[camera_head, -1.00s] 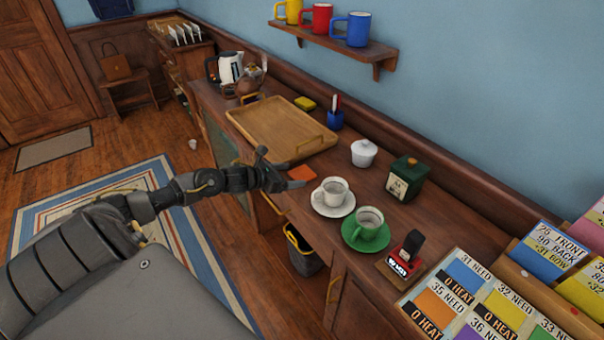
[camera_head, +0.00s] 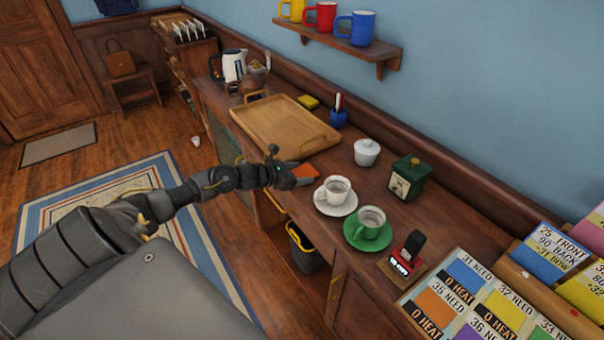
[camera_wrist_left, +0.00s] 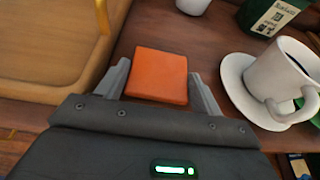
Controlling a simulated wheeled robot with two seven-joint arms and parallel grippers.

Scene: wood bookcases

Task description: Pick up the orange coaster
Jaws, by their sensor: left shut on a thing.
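The orange coaster (camera_head: 305,171) is a flat square at the counter's front edge, between the wooden tray and the white saucer. It also shows in the left wrist view (camera_wrist_left: 158,76), between the two grey fingers. My left gripper (camera_head: 289,167) reaches in from the left and is shut on the coaster, one finger along each side. The coaster is at or very near the counter top; I cannot tell whether it is lifted clear. My right gripper is not in view.
The wooden tray (camera_head: 241,121) lies just behind the coaster. A white cup (camera_head: 336,188) on a white saucer (camera_head: 325,209) stands close to the right, with a green cup (camera_head: 369,224) beyond. A dark bin (camera_head: 306,252) stands below the front edge.

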